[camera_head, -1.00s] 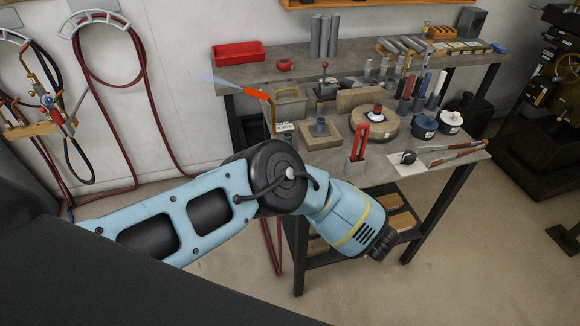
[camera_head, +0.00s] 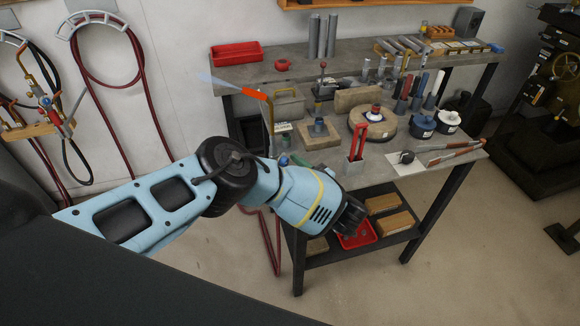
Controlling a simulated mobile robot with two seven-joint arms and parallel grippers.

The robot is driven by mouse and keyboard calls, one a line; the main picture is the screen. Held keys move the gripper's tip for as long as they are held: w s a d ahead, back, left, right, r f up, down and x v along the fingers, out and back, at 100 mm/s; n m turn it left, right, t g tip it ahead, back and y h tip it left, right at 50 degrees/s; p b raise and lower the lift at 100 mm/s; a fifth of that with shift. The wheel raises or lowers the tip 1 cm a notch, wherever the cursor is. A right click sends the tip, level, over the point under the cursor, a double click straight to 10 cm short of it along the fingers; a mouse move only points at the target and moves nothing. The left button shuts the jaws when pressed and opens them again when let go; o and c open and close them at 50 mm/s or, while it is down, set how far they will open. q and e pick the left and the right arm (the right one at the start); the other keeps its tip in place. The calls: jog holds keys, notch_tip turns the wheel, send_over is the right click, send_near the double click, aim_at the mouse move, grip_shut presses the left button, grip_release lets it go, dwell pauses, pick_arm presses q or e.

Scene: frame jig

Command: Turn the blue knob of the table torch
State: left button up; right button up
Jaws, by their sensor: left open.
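The table torch (camera_head: 270,117) stands at the left front of the workbench. It has an upright brass pipe and an orange-red head, with a pale blue flame pointing left. A small blue knob (camera_head: 283,160) shows low at the bench's front edge, just above my left forearm, with a green part beside it. My arm hides what is below. My left gripper (camera_head: 351,214) is at the dark end of the light-blue arm, in front of the bench and to the right of and below the knob. It is apart from the knob, and its fingers are hard to make out. My right gripper is not in view.
The workbench (camera_head: 375,172) holds a red clamp-like stand (camera_head: 357,141), a round wooden block (camera_head: 372,127), blue and white pots and several tools. A red tray (camera_head: 357,237) and wooden blocks lie on the lower shelf. Hoses hang on the left wall.

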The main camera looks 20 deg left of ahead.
pick_arm(q)
jog(key=c, duration=1)
jog(key=shift+m, duration=0.3)
jog(key=m, duration=0.1)
jog(key=m+g, duration=0.1)
jog(key=m, duration=0.1)
jog(key=m+h, duration=0.1)
jog(key=shift+r+m+g, duration=0.25)
jog(key=shift+m+g, duration=0.05)
jog(key=shift+m, duration=0.1)
jog(key=m+g, duration=0.1)
jog(key=m, duration=0.1)
jog(key=m+g, duration=0.1)
jog(key=m, duration=0.1)
jog(key=shift+w+d+r+h, duration=0.1)
jog(key=shift+w+r+h, duration=0.1)
jog(key=shift+h, duration=0.2)
jog(key=shift+m+g, duration=0.3)
jog(key=shift+m, duration=0.1)
jog(key=o, duration=1)
